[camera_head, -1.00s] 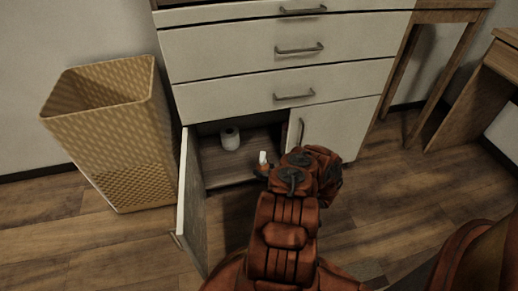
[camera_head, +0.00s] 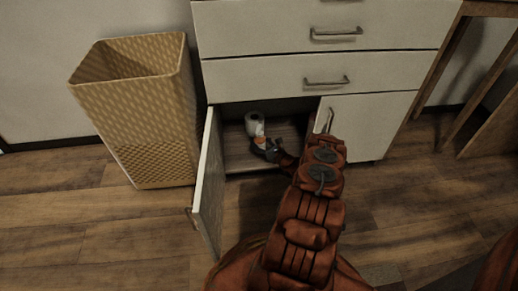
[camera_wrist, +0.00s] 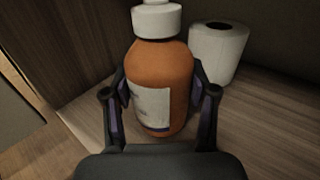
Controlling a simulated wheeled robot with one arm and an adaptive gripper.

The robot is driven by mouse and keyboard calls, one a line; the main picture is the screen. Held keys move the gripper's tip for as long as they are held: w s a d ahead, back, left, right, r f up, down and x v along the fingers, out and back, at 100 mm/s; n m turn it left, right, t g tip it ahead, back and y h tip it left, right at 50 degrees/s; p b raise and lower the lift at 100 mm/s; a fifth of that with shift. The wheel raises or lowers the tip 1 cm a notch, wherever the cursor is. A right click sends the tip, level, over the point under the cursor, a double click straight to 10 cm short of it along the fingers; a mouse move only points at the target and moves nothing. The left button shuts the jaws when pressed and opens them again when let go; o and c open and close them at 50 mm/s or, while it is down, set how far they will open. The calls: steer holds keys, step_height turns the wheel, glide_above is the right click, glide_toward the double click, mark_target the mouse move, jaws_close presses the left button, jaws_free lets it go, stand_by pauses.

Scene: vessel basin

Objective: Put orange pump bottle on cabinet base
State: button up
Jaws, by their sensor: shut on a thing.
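The orange pump bottle (camera_wrist: 176,67) has a white cap and a white label. It stands upright between the two fingers of my gripper (camera_wrist: 160,95), which is shut on it. In the head view the bottle (camera_head: 261,143) shows small, partly hidden by my gripper (camera_head: 268,150), inside the open left compartment of the cabinet. The cabinet base (camera_head: 236,158) is a brown wooden floor in that compartment. In the wrist view the base (camera_wrist: 262,130) lies under and around the bottle; I cannot tell whether the bottle touches it.
A white paper roll (camera_wrist: 218,52) stands on the base behind the bottle, to its right; it also shows in the head view (camera_head: 254,124). The open cabinet door (camera_head: 210,185) bounds the left side. A woven basket (camera_head: 140,110) stands left of it.

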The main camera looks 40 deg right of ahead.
steer(key=shift+w, duration=0.25)
step_height(320, 180, down, 4)
steer(key=shift+r+b, duration=0.15)
steer(key=shift+b, duration=1)
steer(key=shift+r, duration=0.15)
steer(key=o, duration=1.3)
steer(key=shift+f, duration=0.2)
steer(key=shift+r, duration=0.1)
steer(key=shift+r, duration=0.15)
steer(key=s+p, duration=0.3)
steer(key=s, duration=0.9)
steer(key=shift+p, duration=0.35)
steer(key=shift+s, duration=0.1)
